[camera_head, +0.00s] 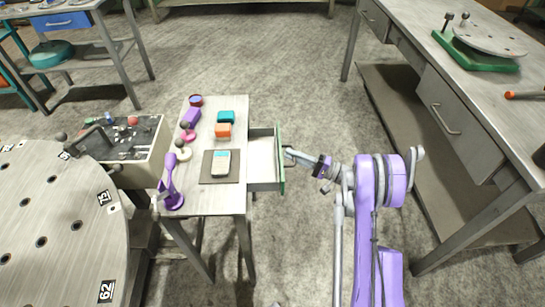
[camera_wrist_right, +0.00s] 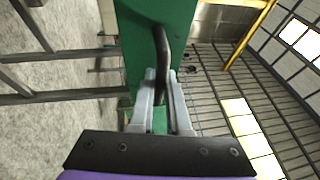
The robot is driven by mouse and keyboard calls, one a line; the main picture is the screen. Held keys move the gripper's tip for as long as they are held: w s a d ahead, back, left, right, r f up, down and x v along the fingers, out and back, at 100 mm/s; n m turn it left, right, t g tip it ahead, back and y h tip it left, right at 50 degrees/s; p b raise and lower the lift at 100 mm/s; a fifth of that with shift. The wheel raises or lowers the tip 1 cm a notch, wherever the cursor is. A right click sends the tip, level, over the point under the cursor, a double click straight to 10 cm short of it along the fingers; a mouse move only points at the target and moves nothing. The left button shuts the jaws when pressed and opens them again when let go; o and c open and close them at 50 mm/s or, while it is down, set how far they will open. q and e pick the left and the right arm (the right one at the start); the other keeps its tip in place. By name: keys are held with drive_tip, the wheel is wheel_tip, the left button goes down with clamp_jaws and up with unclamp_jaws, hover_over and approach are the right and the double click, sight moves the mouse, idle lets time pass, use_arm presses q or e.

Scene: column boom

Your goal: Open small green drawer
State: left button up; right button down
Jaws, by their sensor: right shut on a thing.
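The small green drawer (camera_head: 281,162) stands pulled out from the right side of a small grey table; its grey inside shows and looks empty. In the right wrist view its green front (camera_wrist_right: 134,45) fills the upper middle, with a dark bar handle (camera_wrist_right: 162,55) on it. My right gripper (camera_head: 288,154) is at the drawer front, its arm coming in from the right. In the right wrist view the fingers (camera_wrist_right: 160,85) are shut on the handle's near end. My left gripper is not in view.
The small table (camera_head: 231,201) holds a dark mat with a device, coloured blocks and a purple stand (camera_head: 171,185). A control box (camera_head: 140,150) and round metal plate (camera_head: 60,235) are at left. A workbench (camera_head: 490,110) stands at right. Floor between is clear.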

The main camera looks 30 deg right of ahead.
drive_tip(key=shift+s+d, duration=0.65)
drive_tip(key=shift+d, duration=0.35)
drive_tip(key=c, duration=0.9)
unclamp_jaws()
drive_tip(key=v, duration=1)
drive_tip(key=shift+s+d+p, duration=0.2)
drive_tip(key=shift+s+p, duration=0.1)
drive_tip(key=shift+p, duration=0.05)
